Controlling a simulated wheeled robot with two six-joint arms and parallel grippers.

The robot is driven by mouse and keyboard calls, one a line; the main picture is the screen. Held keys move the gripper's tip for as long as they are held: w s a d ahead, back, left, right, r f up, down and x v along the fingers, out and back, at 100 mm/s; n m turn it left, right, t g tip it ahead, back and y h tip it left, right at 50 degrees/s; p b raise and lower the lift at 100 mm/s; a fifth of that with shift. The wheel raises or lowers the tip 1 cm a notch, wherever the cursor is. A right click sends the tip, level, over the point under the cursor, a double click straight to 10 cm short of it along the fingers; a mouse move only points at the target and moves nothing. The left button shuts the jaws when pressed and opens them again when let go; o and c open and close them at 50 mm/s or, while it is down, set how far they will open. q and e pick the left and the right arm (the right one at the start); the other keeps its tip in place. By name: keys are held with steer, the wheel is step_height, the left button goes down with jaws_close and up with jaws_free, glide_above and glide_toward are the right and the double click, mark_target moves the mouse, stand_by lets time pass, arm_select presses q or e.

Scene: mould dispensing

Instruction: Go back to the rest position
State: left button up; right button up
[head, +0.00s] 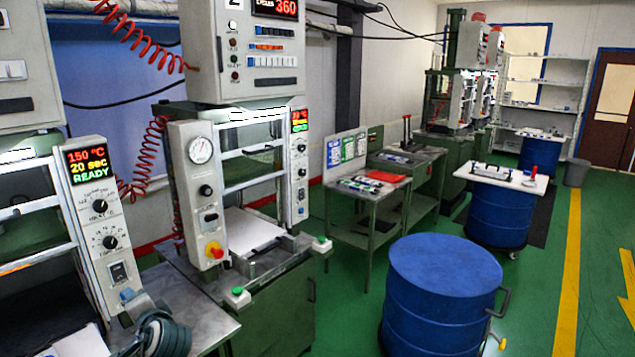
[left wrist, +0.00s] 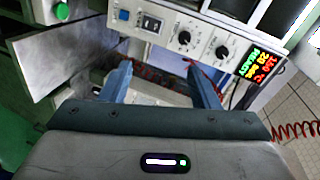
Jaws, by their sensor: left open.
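My left gripper (left wrist: 163,84) is open in the left wrist view, its two blue fingers apart with nothing between them. The fingers point towards the nearest press's control panel (left wrist: 190,35), which has knobs and a lit display. In the head view my left wrist shows at the bottom left, in front of the same control panel (head: 98,205), reading 150 °C, 20 sec, READY. Whether the fingers touch the press cannot be told. My right gripper is in neither view.
A second press (head: 245,190) stands to the right, with a green button (head: 237,291) at its front. A blue drum (head: 440,300) stands in the right foreground. Behind are a metal side table (head: 368,198) and another drum (head: 497,215). Green floor (head: 540,300) is free at the right.

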arm_select(q)
steer(key=s+d+f+n+g+h, duration=0.1)
steer(key=s+d+f+h, duration=0.15)
steer(key=s+f, duration=0.6)
steer(key=s+d+f+n+g+h, duration=0.2)
steer(key=s+f+h, duration=0.1)
steer(key=s+f, duration=0.5)
steer(key=s+d+f+n+g+h, duration=0.15)
steer(key=s+d, duration=0.25)
steer(key=s, duration=0.7)
steer(key=s+d+f+n+g+h, duration=0.1)
steer(key=s+d+f+g+h, duration=0.2)
steer(key=s, duration=0.9)
step_height(320, 180, down, 34)
steer(key=a+b, duration=0.1)
steer(key=b, duration=0.5)
steer(key=s+f+g+b, duration=0.1)
steer(key=s+f+b, duration=0.1)
steer(key=s+f, duration=0.7)
steer(key=s+a+f+g+b, duration=0.1)
steer(key=s+f+b, duration=0.1)
steer(key=s+f, duration=0.7)
step_height(320, 180, down, 6)
steer(key=shift+a+f, duration=0.15)
steer(key=shift+a, duration=0.15)
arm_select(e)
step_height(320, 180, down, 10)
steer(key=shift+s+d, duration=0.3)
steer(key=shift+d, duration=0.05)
